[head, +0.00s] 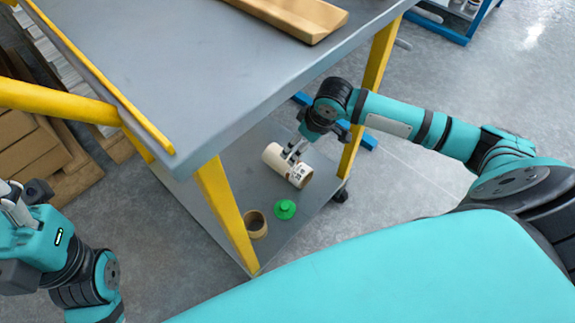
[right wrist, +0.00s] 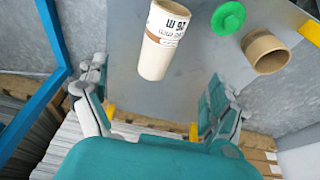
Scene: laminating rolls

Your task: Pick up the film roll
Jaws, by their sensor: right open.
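The film roll (head: 276,160) is a cream cylinder with dark printing, lying on the lower shelf of a grey cart with yellow legs. It also shows in the right wrist view (right wrist: 156,55), upper middle, with its printed label towards the top. My right gripper (head: 293,151) is at the roll in the head view, its fingers partly covering it. In the right wrist view its fingers (right wrist: 155,92) are spread wide, with the roll in line with the gap between them. Contact cannot be told. My left gripper (head: 14,204) is at the left edge, away from the roll and partly cut off.
A green cap (head: 285,209) and a short tan ring (head: 256,224) lie on the shelf near the roll. The cart's grey top (head: 215,75) overhangs the shelf, with a yellow leg (head: 225,210) in front. A wooden board (head: 295,14) lies on top.

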